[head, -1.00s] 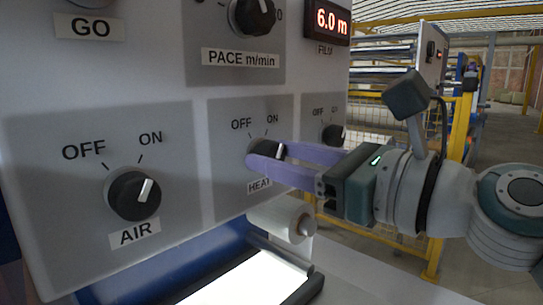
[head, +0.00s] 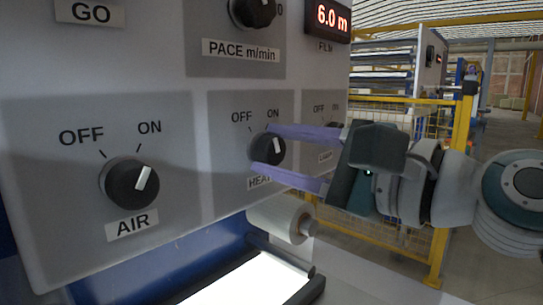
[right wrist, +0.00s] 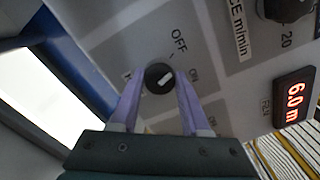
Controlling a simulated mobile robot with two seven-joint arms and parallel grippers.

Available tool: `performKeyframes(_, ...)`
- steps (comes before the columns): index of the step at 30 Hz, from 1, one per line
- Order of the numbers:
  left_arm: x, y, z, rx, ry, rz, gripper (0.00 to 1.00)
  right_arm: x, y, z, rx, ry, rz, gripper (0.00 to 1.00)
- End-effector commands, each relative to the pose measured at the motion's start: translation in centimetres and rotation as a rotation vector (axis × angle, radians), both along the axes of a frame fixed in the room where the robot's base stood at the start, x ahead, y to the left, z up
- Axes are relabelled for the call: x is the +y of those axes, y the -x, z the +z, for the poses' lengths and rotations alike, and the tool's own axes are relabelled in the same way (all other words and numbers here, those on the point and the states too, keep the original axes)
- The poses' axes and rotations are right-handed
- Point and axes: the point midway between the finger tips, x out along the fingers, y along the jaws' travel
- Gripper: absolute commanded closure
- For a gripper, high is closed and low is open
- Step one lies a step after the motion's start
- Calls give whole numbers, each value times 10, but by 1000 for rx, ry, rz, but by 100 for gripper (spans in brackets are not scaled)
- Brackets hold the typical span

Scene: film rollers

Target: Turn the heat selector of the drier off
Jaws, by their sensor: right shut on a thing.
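The heat selector (head: 268,148) is a round black knob with a white mark, on a grey plate with OFF and ON above it and a partly covered HEAT label below. My right gripper (head: 270,149) comes from the right and is shut on this knob, one purple finger above and one below. In the right wrist view the knob (right wrist: 159,78) sits between the fingertips (right wrist: 160,84). My left gripper is not in view.
The AIR knob (head: 132,184) is at left, its mark towards ON. The PACE knob (head: 252,12) and a red 6.0 m display (head: 327,17) are above. The LAMP plate is partly behind my gripper. A white roller (head: 280,217) sticks out below the panel.

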Motion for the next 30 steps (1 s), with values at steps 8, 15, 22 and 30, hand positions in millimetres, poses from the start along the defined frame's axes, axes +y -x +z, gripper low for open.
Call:
performKeyframes(8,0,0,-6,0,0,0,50,0,0,-1,-107,107,0,100)
performKeyframes(15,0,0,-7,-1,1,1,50,0,0,0,-147,147,0,100)
performKeyframes(22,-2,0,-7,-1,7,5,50,0,0,0,-155,156,-1,100)
performKeyframes(30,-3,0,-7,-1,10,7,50,0,0,0,-154,155,-1,49)
